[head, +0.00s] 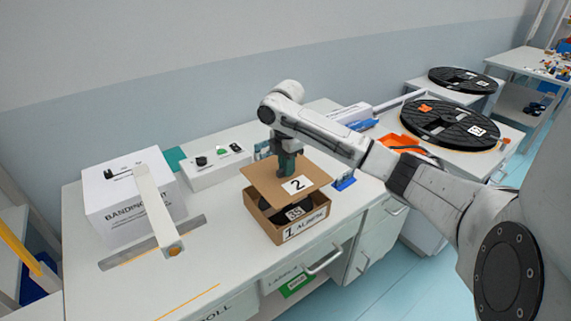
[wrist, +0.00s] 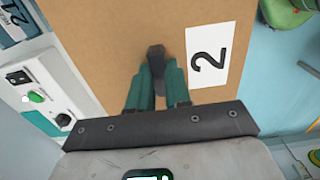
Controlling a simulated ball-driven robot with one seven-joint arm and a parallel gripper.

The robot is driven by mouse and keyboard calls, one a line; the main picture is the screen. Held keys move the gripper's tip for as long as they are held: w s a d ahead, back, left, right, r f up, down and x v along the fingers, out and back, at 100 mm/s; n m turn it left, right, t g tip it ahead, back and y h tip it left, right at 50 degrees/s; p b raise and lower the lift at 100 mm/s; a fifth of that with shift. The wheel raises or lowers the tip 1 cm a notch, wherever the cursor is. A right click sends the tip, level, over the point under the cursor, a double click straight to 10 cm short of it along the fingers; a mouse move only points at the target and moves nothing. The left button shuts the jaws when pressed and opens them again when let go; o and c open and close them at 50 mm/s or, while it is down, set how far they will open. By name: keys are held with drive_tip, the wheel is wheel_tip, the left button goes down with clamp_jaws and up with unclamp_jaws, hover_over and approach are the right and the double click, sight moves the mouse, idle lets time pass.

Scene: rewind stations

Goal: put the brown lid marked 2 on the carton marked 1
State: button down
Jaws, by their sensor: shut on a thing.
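The brown lid (head: 265,184) marked 2 is a flat square board, seen above the carton (head: 291,231) marked 1. The lid also fills much of the wrist view (wrist: 110,50), with its white 2 label right of my fingers. My gripper (head: 285,172) is shut on a dark knob (wrist: 157,60) at the middle of the lid. The carton stands open on the table, with a dark item marked 35 showing inside. The lid covers the carton's back part in the head view. The carton's front wall reads 1 and ALBERK or similar.
A white BANDING box (head: 125,208) and a slanted white bar (head: 157,207) stand at left. A control box (head: 217,167) with buttons is behind the carton. Black reels (head: 450,124) lie at right. The table's front edge is close to the carton.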

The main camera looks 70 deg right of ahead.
sight(286, 180)
drive_tip(key=shift+f+b, duration=1.45)
drive_tip(key=shift+f, duration=1.4)
drive_tip(key=shift+p, duration=0.75)
drive_tip(key=shift+f+b, duration=0.6)
drive_tip(key=shift+f, duration=0.55)
drive_tip(key=c, duration=1)
unclamp_jaws()
wheel_tip(286, 180, up, 11)
drive_tip(key=shift+f, duration=0.1)
drive_tip(key=shift+s+f, duration=0.1)
